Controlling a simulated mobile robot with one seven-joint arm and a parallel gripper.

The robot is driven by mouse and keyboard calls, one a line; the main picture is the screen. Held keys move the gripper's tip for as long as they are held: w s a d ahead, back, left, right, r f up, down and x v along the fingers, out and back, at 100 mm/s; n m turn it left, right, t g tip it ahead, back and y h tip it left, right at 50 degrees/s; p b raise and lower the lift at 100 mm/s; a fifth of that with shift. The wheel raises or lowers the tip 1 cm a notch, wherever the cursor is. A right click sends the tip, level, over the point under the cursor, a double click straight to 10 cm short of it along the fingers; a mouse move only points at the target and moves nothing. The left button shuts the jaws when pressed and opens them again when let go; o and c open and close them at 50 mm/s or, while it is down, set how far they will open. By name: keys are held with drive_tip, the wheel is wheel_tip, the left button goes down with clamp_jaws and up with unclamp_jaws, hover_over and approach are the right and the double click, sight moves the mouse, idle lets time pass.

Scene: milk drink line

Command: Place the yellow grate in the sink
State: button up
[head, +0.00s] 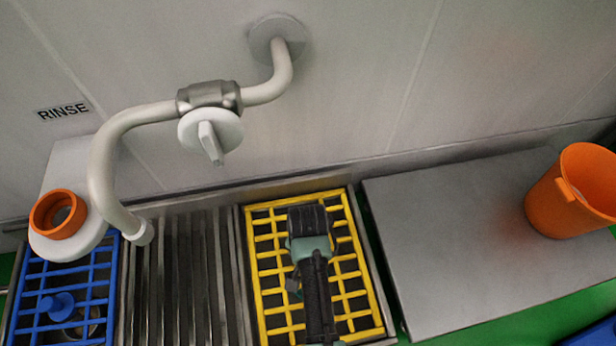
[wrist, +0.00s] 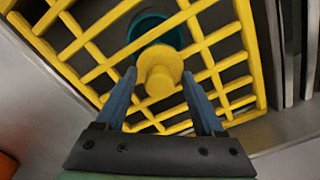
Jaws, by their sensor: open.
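The yellow grate (head: 265,268) lies flat inside the metal rim of the right-hand bay of the sink unit (head: 236,290), below the tap. I cannot tell how deep it rests. In the wrist view the grate (wrist: 90,48) fills the upper middle, and its round yellow knob (wrist: 159,72) stands up from it. My gripper (head: 310,225) is over the grate and covers its centre in the head view. In the wrist view my gripper (wrist: 159,80) is open, with one blue finger on each side of the knob. Gaps show between the fingers and the knob.
A curved tap (head: 105,165) with a white handle hangs over the ribbed drainer (head: 180,270). A blue grate (head: 40,275) lies at the left, beside an orange ring (head: 58,213). An orange bucket (head: 565,200) stands on the mostly bare steel counter (head: 450,240) at the right.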

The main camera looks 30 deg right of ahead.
wheel_tip(320, 180, up, 12)
drive_tip(key=p, duration=0.8)
drive_tip(key=shift+r, duration=0.2)
